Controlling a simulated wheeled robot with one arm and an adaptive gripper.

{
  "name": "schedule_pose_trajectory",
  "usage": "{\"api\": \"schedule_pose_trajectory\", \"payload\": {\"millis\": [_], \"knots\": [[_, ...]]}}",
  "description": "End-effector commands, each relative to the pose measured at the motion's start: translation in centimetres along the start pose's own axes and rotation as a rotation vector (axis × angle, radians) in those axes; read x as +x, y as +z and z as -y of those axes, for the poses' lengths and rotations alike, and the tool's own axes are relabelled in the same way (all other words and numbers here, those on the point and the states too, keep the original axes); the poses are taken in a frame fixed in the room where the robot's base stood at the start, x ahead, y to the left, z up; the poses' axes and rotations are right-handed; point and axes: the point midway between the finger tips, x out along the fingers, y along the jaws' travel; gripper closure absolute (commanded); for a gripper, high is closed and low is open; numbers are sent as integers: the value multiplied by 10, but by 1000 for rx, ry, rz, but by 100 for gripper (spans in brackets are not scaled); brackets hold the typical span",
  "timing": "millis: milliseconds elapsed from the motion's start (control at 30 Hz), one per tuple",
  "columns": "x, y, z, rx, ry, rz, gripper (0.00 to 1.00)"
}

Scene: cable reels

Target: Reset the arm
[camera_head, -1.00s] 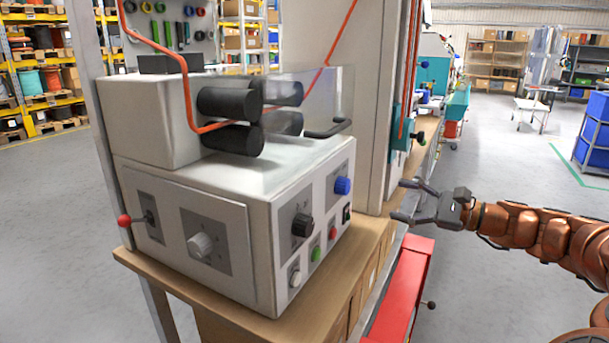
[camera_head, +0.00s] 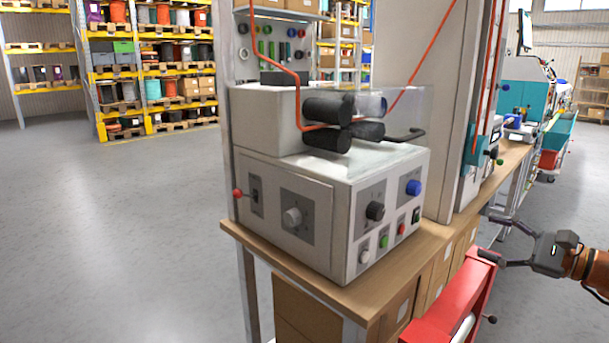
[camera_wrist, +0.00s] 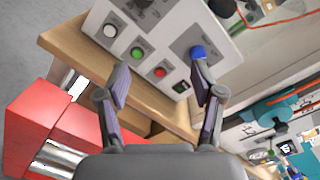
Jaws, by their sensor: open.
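My gripper (camera_head: 497,239) is at the lower right in the head view, beside the front of the bench and above a red unit. Its two fingers are spread apart with nothing between them. In the wrist view my gripper (camera_wrist: 165,80) points at the control panel of the grey machine, fingers apart and empty. The grey machine (camera_head: 270,175) stands on the wooden bench (camera_head: 375,290). Its front carries knobs and small coloured buttons, and they also show in the wrist view, including a green button (camera_wrist: 137,53) and a blue knob (camera_wrist: 198,52). I see no contact between fingers and machine.
The red unit (camera_head: 455,305) stands in front of the bench, below my gripper. An orange cable (camera_head: 300,95) runs through the black rollers (camera_head: 330,108). Teal equipment (camera_head: 540,95) lines the bench farther back. Yellow shelving (camera_head: 150,75) is far left. The left floor is clear.

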Motion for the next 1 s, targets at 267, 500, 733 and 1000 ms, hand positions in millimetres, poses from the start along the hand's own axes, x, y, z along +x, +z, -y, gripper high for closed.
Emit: {"api": "schedule_pose_trajectory", "payload": {"millis": [267,500,733,1000], "knots": [[35,26,-35,-59,146,17,33],[78,64,-95,-154,362,52,33],[105,117,-212,-349,753,103,33],[59,145,-335,-615,1221,142,33]]}}
